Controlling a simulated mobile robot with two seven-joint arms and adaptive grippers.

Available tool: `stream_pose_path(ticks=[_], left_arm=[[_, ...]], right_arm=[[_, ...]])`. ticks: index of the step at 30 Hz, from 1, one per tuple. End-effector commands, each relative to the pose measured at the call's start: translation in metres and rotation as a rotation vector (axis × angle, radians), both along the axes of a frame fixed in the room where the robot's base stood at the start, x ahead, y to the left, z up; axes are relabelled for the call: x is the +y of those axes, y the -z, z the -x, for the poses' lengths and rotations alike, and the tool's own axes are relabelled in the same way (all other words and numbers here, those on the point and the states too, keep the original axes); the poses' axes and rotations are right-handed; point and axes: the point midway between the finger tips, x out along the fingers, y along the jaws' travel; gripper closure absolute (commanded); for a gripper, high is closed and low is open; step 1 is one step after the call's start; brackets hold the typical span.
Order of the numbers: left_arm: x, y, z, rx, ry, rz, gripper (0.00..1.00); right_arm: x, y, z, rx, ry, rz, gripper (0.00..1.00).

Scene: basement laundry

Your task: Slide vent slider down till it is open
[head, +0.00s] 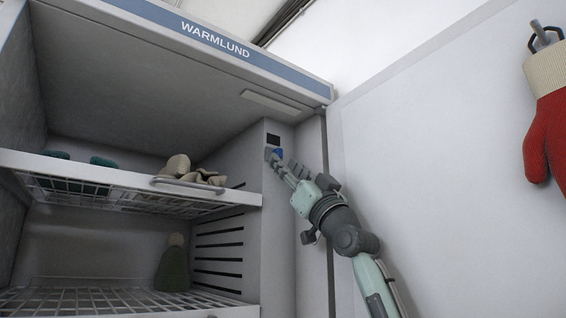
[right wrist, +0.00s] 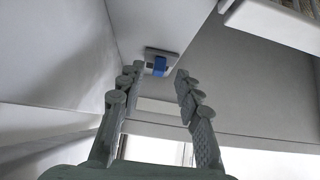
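The blue vent slider (head: 278,153) sits on the inner right wall of the drying cabinet, just below a dark rectangular opening (head: 272,139). In the right wrist view the slider (right wrist: 160,66) is a small blue tab on a grey plate, seen between the fingertips. My right gripper (head: 282,163) is at the slider and partly hides it in the head view. Its fingers are spread apart in the wrist view (right wrist: 156,74), with nothing clearly held. I cannot tell whether a finger touches the slider. My left gripper is not in view.
The WARMLUND cabinet (head: 289,79) stands open. A wire shelf (head: 110,177) with gloves or similar items juts out left of my right arm. The open white door (head: 430,150) is on the right, with a red mitten (head: 549,135) hanging on a hook.

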Motion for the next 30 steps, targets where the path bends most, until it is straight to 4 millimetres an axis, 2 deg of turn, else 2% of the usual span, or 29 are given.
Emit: stream_pose_path(ticks=[4, 10, 30], left_arm=[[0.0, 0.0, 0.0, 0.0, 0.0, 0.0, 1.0], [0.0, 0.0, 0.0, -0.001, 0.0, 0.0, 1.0], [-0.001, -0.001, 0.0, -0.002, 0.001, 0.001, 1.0]], right_arm=[[-0.011, 0.021, 0.015, 0.002, 0.001, 0.001, 0.66], [-0.02, 0.036, 0.027, 0.002, 0.0, 0.001, 0.66], [-0.021, 0.037, 0.03, 0.001, 0.0, 0.001, 0.66]])
